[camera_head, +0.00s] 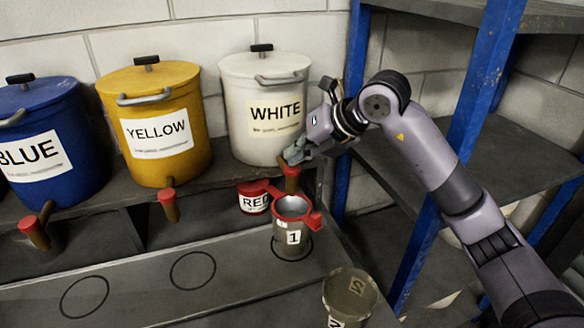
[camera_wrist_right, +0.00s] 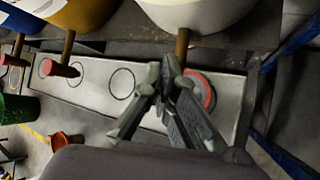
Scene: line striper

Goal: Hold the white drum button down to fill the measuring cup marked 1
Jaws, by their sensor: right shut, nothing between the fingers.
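The white drum (camera_head: 262,118) stands on the shelf at the right end of the drum row, labelled WHITE. Its brown spout with a red button (camera_head: 290,170) points down at the front, and the spout (camera_wrist_right: 182,46) also shows in the right wrist view. My right gripper (camera_head: 293,158) is shut and empty, with its fingertips at the button; whether they press it is not clear. The measuring cup marked 1 (camera_head: 292,243), grey with a red rim, stands upright below the spout. Its red rim (camera_wrist_right: 208,92) is partly behind my fingers in the wrist view. Its fill is unclear. My left gripper is not seen.
A yellow drum (camera_head: 153,120) and a blue drum (camera_head: 45,130) stand to the left. A red container labelled RED (camera_head: 253,197) is behind the cup. A cup marked 2 (camera_head: 350,295) is at the front right. Blue shelf posts (camera_head: 470,110) rise at the right.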

